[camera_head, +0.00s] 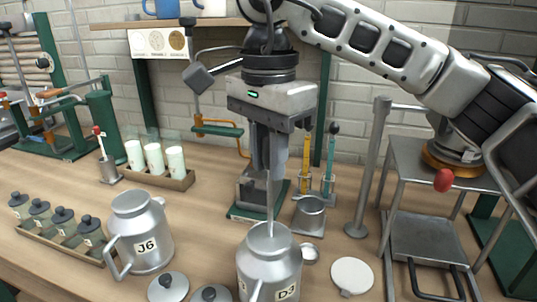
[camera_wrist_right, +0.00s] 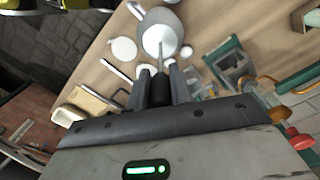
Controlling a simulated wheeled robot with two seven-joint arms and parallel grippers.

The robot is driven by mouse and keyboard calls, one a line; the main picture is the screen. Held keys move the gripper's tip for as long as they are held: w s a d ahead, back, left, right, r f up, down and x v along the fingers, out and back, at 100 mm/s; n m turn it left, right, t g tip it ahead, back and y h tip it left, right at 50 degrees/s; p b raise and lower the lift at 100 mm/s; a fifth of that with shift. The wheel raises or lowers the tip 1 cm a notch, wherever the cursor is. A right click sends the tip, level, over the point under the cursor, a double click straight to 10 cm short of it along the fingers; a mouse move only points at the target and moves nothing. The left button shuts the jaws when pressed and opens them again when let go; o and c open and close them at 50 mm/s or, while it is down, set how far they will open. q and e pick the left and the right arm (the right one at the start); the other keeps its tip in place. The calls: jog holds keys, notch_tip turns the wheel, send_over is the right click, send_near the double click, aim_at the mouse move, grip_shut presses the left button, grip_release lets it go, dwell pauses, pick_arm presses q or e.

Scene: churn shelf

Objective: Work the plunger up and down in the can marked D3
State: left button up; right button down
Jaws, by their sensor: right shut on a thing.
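The metal can marked D3 (camera_head: 268,270) stands at the front middle of the bench, upright, its lower part cut off by the picture edge. The plunger (camera_head: 270,208) is a thin pale rod running down from my right gripper (camera_head: 268,165) into the mouth of D3. My right gripper is above the can and shut on the plunger's top end. In the right wrist view, the dark plunger handle (camera_wrist_right: 157,92) sits between the fingers, with the can (camera_wrist_right: 163,38) beyond. The plunger's lower end is hidden inside the can. My left gripper is in neither view.
A can marked J6 (camera_head: 140,233) stands left of D3. Lids (camera_head: 168,287) lie between them. A white disc (camera_head: 352,275) lies to the right. A small metal pot (camera_head: 309,214) and a post (camera_head: 370,170) stand behind.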

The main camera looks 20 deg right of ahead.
aim_at(269, 197)
jog(key=shift+f+b, duration=2.75)
jog(key=shift+f, duration=0.8)
jog(key=shift+r, duration=0.1)
notch_tip(269, 197, up, 7)
jog(key=p, duration=0.5)
jog(key=shift+p, duration=0.3)
notch_tip(269, 197, down, 7)
jog(key=b, duration=0.5)
